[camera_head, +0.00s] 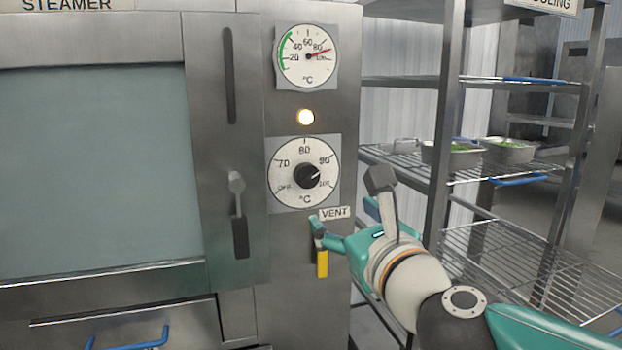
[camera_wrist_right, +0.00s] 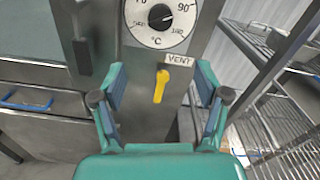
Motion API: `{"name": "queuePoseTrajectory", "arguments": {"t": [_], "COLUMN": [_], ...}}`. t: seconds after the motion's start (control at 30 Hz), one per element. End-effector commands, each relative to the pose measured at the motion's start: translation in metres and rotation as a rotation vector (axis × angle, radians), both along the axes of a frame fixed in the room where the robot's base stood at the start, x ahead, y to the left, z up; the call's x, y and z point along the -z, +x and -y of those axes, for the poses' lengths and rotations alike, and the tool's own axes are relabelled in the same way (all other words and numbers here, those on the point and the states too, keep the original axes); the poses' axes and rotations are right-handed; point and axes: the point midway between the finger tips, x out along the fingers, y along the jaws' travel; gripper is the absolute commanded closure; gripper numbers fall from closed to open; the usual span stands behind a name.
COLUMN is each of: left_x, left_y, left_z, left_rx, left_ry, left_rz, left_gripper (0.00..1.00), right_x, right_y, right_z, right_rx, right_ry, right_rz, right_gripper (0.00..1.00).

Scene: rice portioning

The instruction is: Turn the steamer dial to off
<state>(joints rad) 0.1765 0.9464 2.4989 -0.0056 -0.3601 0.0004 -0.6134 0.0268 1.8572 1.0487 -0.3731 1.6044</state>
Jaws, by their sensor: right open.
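The steamer dial (camera_head: 305,199) is a round white plate with a black knob (camera_head: 307,175). Its pale mark points to the upper right, near 90. The dial (camera_wrist_right: 136,30) also shows at the top of the right wrist view, partly cut off. My right gripper (camera_head: 345,217) is open and empty, below and to the right of the dial, and does not touch it. In the right wrist view my open fingers (camera_wrist_right: 160,78) stand on either side of the yellow vent lever (camera_wrist_right: 160,88), which hangs down below the VENT label (camera_wrist_right: 177,60). My left gripper is not in view.
Above the dial are a lit lamp (camera_head: 306,117) and a temperature gauge (camera_head: 307,57) reading past 80. The steamer door handle (camera_head: 237,195) is left of the dial. A wire rack (camera_head: 465,165) with metal pans (camera_head: 451,153) stands on the right.

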Motion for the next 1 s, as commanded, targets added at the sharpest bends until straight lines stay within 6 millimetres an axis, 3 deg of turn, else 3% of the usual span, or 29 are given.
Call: {"name": "queuePoseTrajectory", "arguments": {"t": [0.07,0.27,0.7,1.0], "left_x": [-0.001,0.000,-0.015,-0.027], "left_y": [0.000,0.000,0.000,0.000], "left_z": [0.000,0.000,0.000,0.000], "left_rx": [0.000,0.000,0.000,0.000], "left_ry": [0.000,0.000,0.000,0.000], "left_rz": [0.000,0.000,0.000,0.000], "left_gripper": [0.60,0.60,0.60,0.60], "right_x": [-0.008,-0.006,-0.008,-0.008], "right_y": [0.000,0.023,0.112,0.151], "right_z": [-0.001,-0.008,-0.036,-0.049], "right_rx": [-0.002,0.000,-0.001,-0.002], "right_ry": [0.030,0.032,0.029,0.029], "right_rz": [0.001,-0.001,-0.001,0.001], "right_gripper": [0.26,0.26,0.26,0.26]}}
